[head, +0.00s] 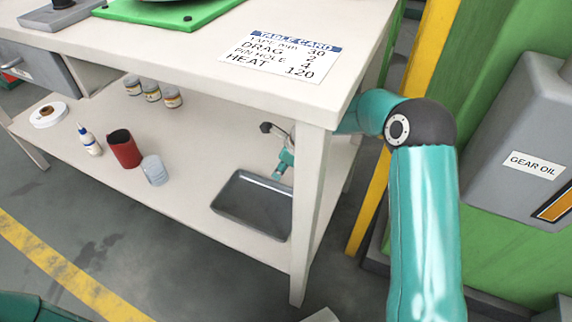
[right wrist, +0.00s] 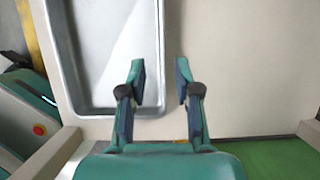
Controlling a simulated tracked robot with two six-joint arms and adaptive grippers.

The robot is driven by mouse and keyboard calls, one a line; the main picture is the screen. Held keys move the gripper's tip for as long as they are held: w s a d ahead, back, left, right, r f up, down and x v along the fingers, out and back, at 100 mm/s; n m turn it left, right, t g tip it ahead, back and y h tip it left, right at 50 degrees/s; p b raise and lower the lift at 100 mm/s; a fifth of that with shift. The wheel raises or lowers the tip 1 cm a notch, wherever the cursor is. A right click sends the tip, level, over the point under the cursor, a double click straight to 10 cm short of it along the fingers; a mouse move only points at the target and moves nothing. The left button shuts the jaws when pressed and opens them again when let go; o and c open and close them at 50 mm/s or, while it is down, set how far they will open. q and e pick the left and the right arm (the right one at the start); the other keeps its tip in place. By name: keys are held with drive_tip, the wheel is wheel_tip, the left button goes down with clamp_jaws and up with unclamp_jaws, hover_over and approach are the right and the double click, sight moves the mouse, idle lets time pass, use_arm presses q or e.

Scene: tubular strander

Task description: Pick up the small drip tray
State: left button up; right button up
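The small drip tray (head: 228,212) is a shallow grey rectangular tray lying flat on the lower shelf of the table, near the right front leg, which hides its right end. My right gripper (head: 284,166) reaches in under the table top at the tray's far right side, partly hidden by the leg. In the right wrist view, the gripper (right wrist: 160,72) is open, with the tray's right rim (right wrist: 159,50) between its fingers in the picture. The left finger is over the tray's inside, the right one over bare shelf. Contact cannot be told. My left gripper is out of view.
The lower shelf (head: 195,160) also holds a red cup (head: 123,149), a clear cup (head: 154,170), a white bottle (head: 89,140), a tape roll (head: 49,114) and several small jars (head: 151,91). A grey gear oil box (head: 520,140) stands right.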

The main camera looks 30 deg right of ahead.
sight(260, 204)
drive_tip(key=b+x, duration=0.3)
drive_tip(key=x, duration=0.6)
clamp_jaws()
